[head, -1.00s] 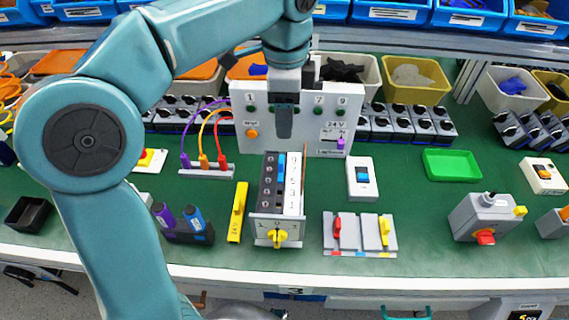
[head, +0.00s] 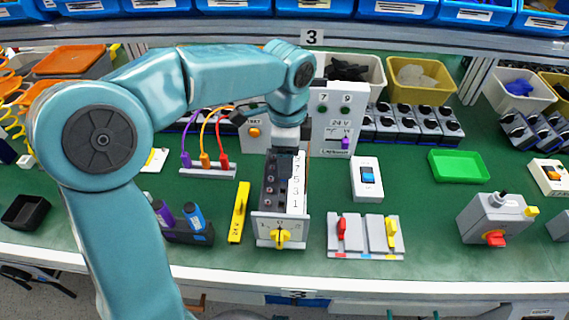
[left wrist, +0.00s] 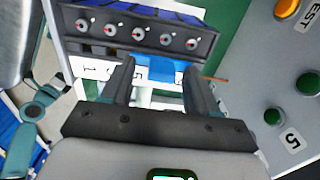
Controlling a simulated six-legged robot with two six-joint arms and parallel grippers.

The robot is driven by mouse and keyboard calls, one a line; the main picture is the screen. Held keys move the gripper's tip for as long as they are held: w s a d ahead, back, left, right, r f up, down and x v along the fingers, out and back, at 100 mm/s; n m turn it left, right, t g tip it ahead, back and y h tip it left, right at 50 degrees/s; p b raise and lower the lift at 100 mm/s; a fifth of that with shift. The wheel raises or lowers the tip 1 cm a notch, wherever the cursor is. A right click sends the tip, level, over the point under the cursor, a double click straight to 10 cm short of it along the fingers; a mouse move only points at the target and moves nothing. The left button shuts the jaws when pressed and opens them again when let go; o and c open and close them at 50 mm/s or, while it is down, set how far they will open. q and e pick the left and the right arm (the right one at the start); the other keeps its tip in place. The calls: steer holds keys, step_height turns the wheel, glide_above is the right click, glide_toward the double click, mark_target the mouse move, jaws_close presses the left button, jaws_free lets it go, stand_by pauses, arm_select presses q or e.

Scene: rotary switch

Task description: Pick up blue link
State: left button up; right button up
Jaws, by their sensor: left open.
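The blue link (left wrist: 161,68) shows in the left wrist view between my two fingertips, on the white strip of the rotary switch unit. The unit (head: 281,228) stands on the green table in the head view, with a yellow knob on its front and a numbered white strip on top. My left gripper (head: 286,160) is right over the top of the unit and hides the link in the head view. In the left wrist view the left gripper (left wrist: 159,72) is open, with a finger on either side of the link. Whether the fingers touch it I cannot tell. My right gripper is out of view.
A grey panel (head: 333,130) with buttons stands just behind the unit. A yellow bar (head: 239,212) lies to its left. A white block with red and yellow levers (head: 365,236) and a white switch box (head: 367,180) are to its right. A green tray (head: 459,166) is farther right.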

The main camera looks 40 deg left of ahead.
arm_select(q)
steer(key=shift+c, duration=0.3)
jaws_close()
steer(key=shift+r, duration=0.1)
step_height(320, 180, up, 23)
steer(key=p, duration=0.9)
steer(key=shift+w, duration=0.1)
